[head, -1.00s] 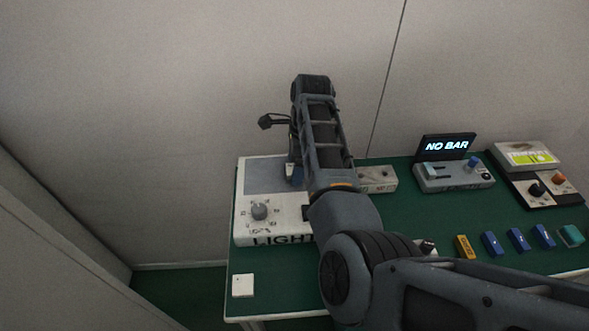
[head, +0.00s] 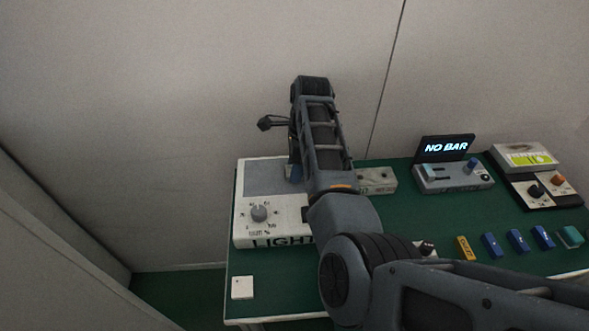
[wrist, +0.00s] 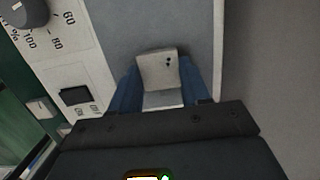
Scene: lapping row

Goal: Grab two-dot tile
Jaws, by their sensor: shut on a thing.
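The two-dot tile (wrist: 158,70) is a whitish piece with two small dark dots near its right edge. In the wrist view it sits between the blue fingers of my gripper (wrist: 160,84), which is shut on it. A paler surface shows just below its dotted face. Behind it is the grey panel of the light box (head: 270,178); I cannot tell whether the tile touches the panel. In the head view my arm hides the tile, and only a bit of a blue finger shows over the panel.
The light box has a dial (head: 259,212) and a dark switch (wrist: 75,96). Another white tile (head: 242,288) lies at the front left of the green bench. A "NO BAR" display (head: 446,146) and several coloured blocks stand to the right. A wall is close behind.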

